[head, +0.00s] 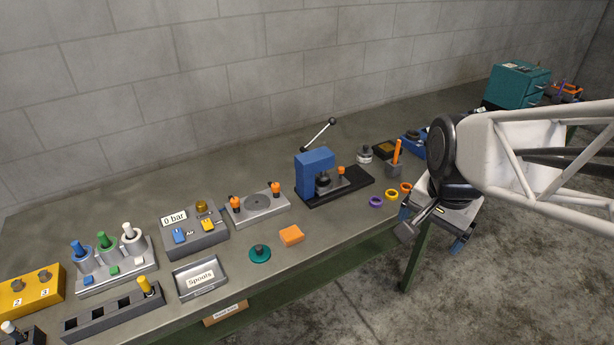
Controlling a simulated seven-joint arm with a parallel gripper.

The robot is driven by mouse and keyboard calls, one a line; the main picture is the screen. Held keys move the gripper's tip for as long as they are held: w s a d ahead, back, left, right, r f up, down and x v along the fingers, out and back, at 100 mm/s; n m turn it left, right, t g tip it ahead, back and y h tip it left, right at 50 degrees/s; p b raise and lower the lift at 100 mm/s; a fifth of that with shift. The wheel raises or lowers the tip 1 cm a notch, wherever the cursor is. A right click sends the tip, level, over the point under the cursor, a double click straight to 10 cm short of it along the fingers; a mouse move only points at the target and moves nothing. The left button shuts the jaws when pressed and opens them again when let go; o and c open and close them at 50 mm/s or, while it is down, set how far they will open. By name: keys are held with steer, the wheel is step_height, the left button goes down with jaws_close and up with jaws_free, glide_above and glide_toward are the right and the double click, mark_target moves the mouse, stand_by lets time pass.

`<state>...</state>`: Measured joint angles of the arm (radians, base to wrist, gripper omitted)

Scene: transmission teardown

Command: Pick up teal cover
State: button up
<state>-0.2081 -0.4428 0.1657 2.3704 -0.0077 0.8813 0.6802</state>
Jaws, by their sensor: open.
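The teal cover (260,254) is a small round disc with a raised dark-topped knob. It lies flat on the workbench near its front edge, left of an orange block (291,235). My gripper (432,236) is open at the right, by the bench's front edge and well apart from the cover. I see nothing held in it, though the arm's angle partly hides the fingers.
A tray labelled "Spouts" (201,279) stands left of the cover. A grey fixture with orange knobs (257,206) and a blue press (315,174) stand behind. Purple (376,201) and yellow rings (391,194) lie between gripper and orange block. Bare bench surrounds the cover's front.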

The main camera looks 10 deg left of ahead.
steer(key=w+a+f+m, duration=0.35)
steer(key=w+a, duration=0.25)
steer(key=a, duration=0.3)
steer(key=m+g, duration=0.2)
steer(key=m, duration=0.8)
glide_above(259, 247)
step_height(259, 247, down, 16)
steer(key=shift+s+r, duration=0.1)
steer(key=shift+f, duration=0.2)
steer(key=shift+f, duration=1.2)
steer(key=shift+f, duration=0.1)
steer(key=shift+f, duration=2.5)
